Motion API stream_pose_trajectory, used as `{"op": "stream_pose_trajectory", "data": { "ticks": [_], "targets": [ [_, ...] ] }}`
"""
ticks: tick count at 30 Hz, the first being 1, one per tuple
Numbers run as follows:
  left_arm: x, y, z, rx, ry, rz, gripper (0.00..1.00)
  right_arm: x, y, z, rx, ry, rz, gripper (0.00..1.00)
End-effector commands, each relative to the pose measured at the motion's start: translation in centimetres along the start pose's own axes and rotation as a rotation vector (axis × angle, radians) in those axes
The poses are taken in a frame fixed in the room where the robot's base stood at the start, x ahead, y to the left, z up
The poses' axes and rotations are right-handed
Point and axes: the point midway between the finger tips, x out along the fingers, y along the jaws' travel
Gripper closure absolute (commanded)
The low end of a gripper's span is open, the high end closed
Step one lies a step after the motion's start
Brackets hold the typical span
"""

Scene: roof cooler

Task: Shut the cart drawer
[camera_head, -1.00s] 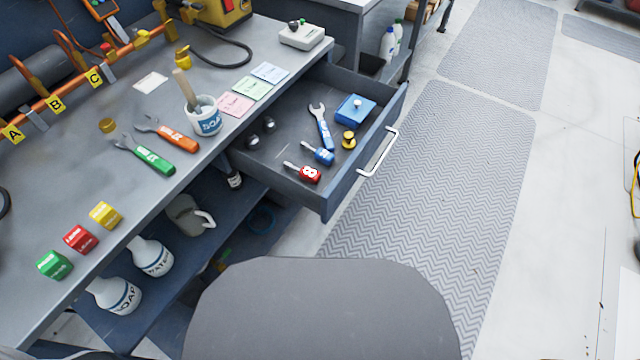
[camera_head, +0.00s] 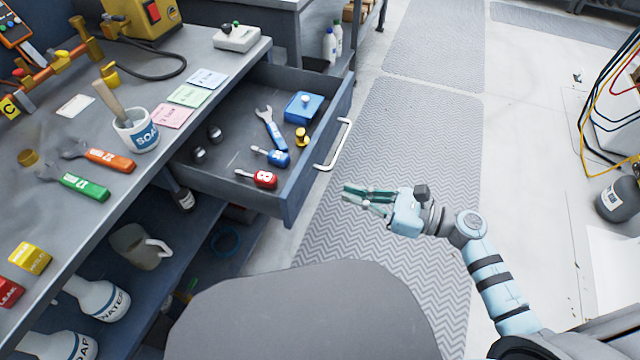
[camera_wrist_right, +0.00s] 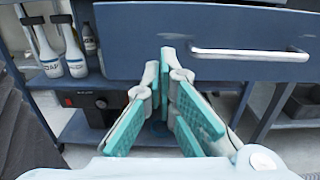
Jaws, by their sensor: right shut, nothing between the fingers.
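The cart drawer (camera_head: 307,187) is pulled well out of the grey bench, its dark blue front facing right, with a white bar handle (camera_head: 333,147). It holds a wrench (camera_head: 270,129), a blue box (camera_head: 303,107), a red tool (camera_head: 263,179), a blue tool (camera_head: 277,157) and a yellow knob (camera_head: 301,136). My right gripper (camera_head: 350,197) is shut and empty, just outside the drawer front and apart from it. In the right wrist view the drawer front (camera_wrist_right: 140,35) and its handle (camera_wrist_right: 250,54) lie ahead of the fingers (camera_wrist_right: 170,67). My left gripper is out of view.
Bottles and a jug (camera_head: 133,247) stand on the shelf below. The patterned floor mat (camera_head: 410,130) in front of the drawer is clear; cables hang at the far right.

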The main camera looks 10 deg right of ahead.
Motion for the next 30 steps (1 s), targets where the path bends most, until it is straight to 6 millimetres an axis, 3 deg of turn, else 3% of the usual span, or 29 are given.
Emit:
{"op": "stream_pose_trajectory", "data": {
  "ticks": [6, 12, 30],
  "targets": [
    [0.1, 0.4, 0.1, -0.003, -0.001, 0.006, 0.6, 4.6, -0.1, 0.1, 0.003, -0.004, -0.002, 1.0],
    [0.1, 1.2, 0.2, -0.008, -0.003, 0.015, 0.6, 7.0, 0.0, 0.0, 0.004, -0.002, -0.001, 1.0],
    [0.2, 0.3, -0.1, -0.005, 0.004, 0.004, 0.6, 7.6, -0.3, 0.0, 0.005, -0.001, -0.014, 1.0]
  ]
}}
